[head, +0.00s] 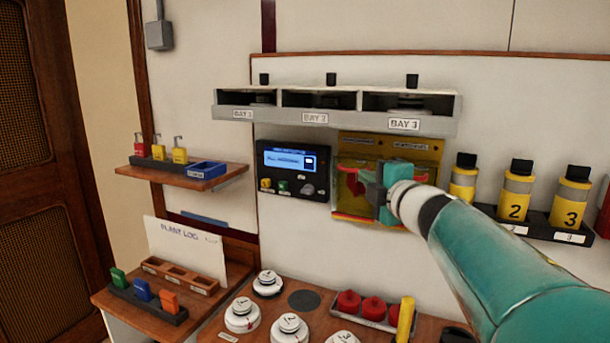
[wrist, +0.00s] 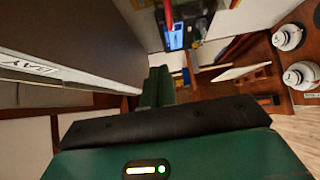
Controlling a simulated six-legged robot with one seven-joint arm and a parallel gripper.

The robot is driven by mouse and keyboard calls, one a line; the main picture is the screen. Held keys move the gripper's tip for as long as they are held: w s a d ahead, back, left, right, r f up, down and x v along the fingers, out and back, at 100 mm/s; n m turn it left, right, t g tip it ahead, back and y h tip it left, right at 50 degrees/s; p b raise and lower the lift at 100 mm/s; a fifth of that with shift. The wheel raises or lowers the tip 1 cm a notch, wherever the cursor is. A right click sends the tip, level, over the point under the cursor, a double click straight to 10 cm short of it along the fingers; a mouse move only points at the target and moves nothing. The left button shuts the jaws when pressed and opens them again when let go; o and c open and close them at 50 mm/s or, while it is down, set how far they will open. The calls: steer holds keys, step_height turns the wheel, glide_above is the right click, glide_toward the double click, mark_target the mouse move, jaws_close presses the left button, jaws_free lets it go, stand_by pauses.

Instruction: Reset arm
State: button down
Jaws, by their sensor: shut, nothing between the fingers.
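My arm reaches in from the lower right of the head view. My gripper (head: 368,190) is held in front of a yellow panel (head: 412,150) on the wall. It is shut and appears empty. The arm and gripper hide part of the panel and of a red item (head: 345,178) on it. I cannot tell whether the gripper touches the panel. In the wrist view the green fingers of my gripper (wrist: 156,84) lie together, beyond its dark body.
A shelf (head: 335,116) of bays labelled BAY 3 juts out above my gripper. A control box with a lit screen (head: 290,160) is to its left. Yellow canisters (head: 515,200) stand at right. Below, the wooden bench (head: 215,325) holds white knobs (head: 242,315) and red items (head: 372,305).

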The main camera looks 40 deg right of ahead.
steer(key=shift+v, duration=1.15)
steer(key=shift+r, duration=0.1)
